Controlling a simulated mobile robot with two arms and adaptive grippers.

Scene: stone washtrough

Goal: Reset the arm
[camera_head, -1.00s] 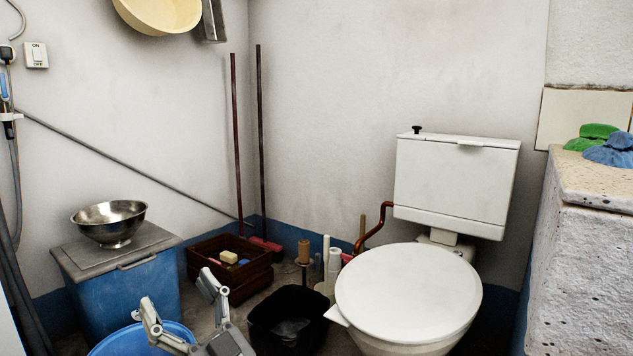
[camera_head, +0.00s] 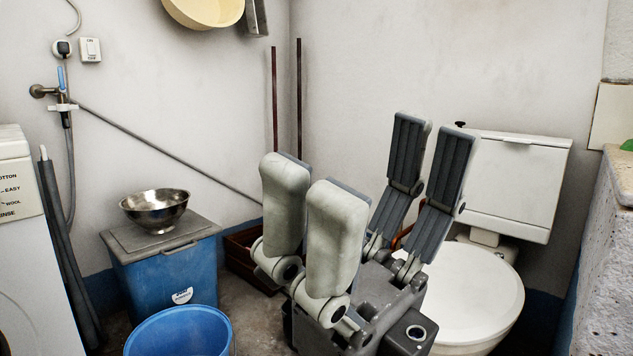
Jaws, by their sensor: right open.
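My right gripper (camera_head: 350,190) stands large in the lower middle of the head view, its fingers pointing up. Its two pairs of grey fingers are spread apart, with nothing between them. It hides part of the white toilet (camera_head: 478,290) and the floor behind it. My left gripper is not in the picture.
A blue bucket (camera_head: 180,335) stands at the bottom left, in front of a blue lidded box (camera_head: 160,275) with a steel colander (camera_head: 155,208) on top. A white washing machine (camera_head: 25,270) is at the left edge. A rough stone trough (camera_head: 603,260) is at the right edge.

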